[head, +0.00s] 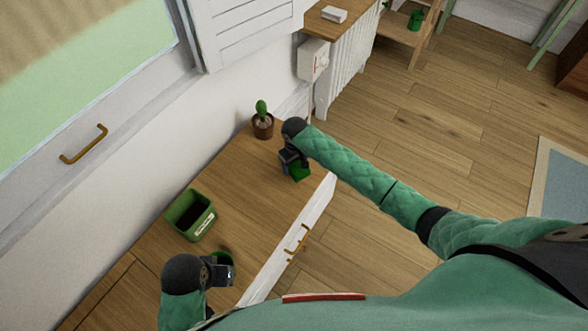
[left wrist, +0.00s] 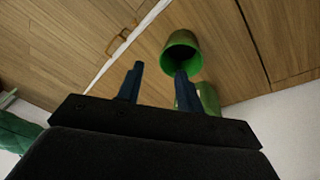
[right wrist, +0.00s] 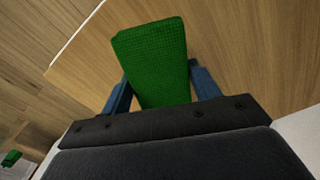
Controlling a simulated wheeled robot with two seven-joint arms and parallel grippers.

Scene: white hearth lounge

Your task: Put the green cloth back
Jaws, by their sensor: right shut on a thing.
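The green cloth (right wrist: 152,62) is a folded, textured block between the fingers of my right gripper (right wrist: 160,90), which is shut on it. In the head view the cloth (head: 299,172) hangs under my right gripper (head: 290,160), over the wooden top near its front edge; whether it touches the top I cannot tell. My left gripper (left wrist: 156,80) is open with nothing between its fingers. In the head view my left gripper (head: 226,274) is at the lower left, close to a green cup (head: 224,257). The cup (left wrist: 182,50) lies beyond its right finger in the left wrist view.
A green labelled bin (head: 190,215) stands on the wooden top (head: 235,195). A potted cactus (head: 262,124) stands at the back, near my right gripper. The front has a brass handle (head: 298,242). Bare wood lies between the bin and the cloth.

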